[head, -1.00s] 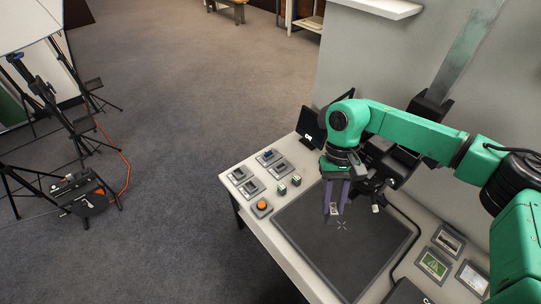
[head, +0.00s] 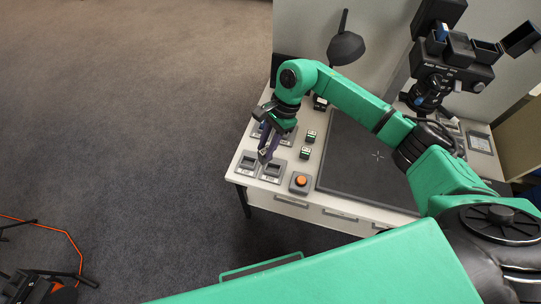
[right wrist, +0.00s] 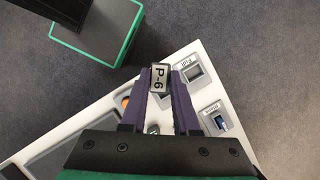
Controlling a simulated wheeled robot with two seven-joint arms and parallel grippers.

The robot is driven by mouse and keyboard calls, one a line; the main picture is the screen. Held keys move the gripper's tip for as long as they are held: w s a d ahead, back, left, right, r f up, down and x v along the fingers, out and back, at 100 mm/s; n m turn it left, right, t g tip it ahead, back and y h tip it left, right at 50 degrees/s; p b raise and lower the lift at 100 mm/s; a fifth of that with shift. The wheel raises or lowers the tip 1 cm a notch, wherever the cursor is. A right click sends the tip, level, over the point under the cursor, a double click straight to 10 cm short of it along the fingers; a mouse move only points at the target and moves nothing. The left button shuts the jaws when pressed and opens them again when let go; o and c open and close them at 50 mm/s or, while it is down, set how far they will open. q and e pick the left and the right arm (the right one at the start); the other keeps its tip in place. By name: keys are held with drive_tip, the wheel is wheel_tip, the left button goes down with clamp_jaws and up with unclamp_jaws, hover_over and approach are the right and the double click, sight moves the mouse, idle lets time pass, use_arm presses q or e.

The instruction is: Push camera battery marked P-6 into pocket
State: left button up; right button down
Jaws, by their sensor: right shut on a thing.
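The camera battery marked P-6 (right wrist: 159,78) is a small grey block held between the purple fingers of my right gripper (right wrist: 160,73). Its P-6 label faces the right wrist camera. In the head view my right gripper (head: 265,157) is above the left end of the table, over the group of grey pockets. One front pocket (head: 247,164) and another beside it (head: 272,171) lie just below the fingertips. In the right wrist view, a pocket labelled Full (right wrist: 193,72) looks empty, and another pocket (right wrist: 220,123) has a blue thing in it.
An orange button (head: 300,181) sits right of the front pockets. Two small dark-and-green blocks (head: 305,152) stand behind it. A dark mat (head: 350,165) covers the table's middle. A black lamp (head: 345,48) and camera gear (head: 450,70) stand at the back.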

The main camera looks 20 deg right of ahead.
use_arm(q)
wheel_tip(320, 180, down, 10)
drive_tip(key=s+d+b, duration=0.1)
drive_tip(key=b, duration=0.6)
drive_tip(key=shift+r+b, duration=0.25)
drive_tip(key=shift+b, duration=0.15)
use_arm(e)
drive_tip(key=w+d+f+m+t, duration=0.2)
drive_tip(key=f+m, duration=0.3)
drive_tip(key=f, duration=0.2)
drive_tip(key=w+d+f+m+t, duration=0.1)
drive_tip(key=f+m+t, duration=0.1)
drive_tip(key=f+m, duration=0.3)
drive_tip(key=shift+w+d+f+m, duration=0.4)
drive_tip(key=shift+f, duration=0.45)
use_arm(q)
drive_tip(key=shift+d+f, duration=0.15)
drive_tip(key=shift+f, duration=0.05)
drive_tip(key=shift+f+b, duration=0.65)
drive_tip(key=shift+b, duration=0.2)
use_arm(e)
drive_tip(key=shift+f, duration=0.65)
